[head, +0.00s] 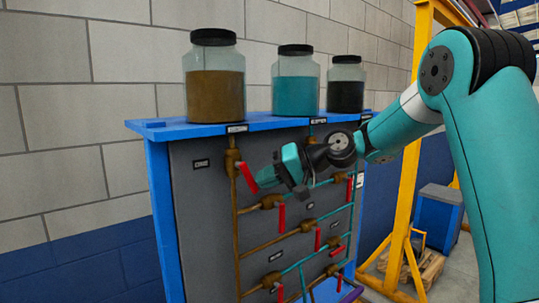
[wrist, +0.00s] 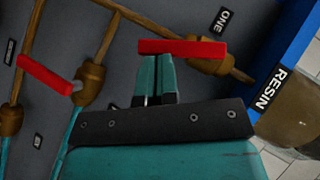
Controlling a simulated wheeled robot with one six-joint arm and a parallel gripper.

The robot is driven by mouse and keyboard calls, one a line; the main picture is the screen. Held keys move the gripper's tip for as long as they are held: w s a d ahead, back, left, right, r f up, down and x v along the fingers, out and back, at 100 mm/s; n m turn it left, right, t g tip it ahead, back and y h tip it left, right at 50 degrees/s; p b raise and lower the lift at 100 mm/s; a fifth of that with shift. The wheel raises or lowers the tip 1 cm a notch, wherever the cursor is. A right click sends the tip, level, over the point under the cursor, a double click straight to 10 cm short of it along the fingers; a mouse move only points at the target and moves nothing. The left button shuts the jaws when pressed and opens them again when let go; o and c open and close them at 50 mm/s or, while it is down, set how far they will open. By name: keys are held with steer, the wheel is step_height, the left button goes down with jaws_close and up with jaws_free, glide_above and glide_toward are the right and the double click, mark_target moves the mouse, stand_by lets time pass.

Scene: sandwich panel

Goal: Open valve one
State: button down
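Valve one is a brown valve body (wrist: 207,58) beside the "ONE" label (wrist: 221,20) in the wrist view. Its red handle (wrist: 182,47) runs crosswise at my fingertips, not between them. In the head view the red handle (head: 247,177) slants down to the right from the brown valve (head: 232,161) at the top left of the panel. My gripper (wrist: 156,72) has its two teal fingers close together, with only a thin dark gap. In the head view my gripper (head: 263,184) is just right of the handle; whether it touches cannot be told.
A resin jar (head: 215,93), a teal jar (head: 295,80) and a dark jar (head: 345,84) stand on the blue panel top. Other red valve handles (head: 281,216) hang on pipes below. A yellow frame (head: 402,200) stands right. The panel's lower left face is clear.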

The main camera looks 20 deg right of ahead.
steer(key=shift+s+a+f+b, duration=0.2)
steer(key=shift+a+f+b, duration=0.5)
steer(key=shift+f+b, duration=0.3)
steer(key=shift+a, duration=0.1)
steer(key=shift+r, duration=0.1)
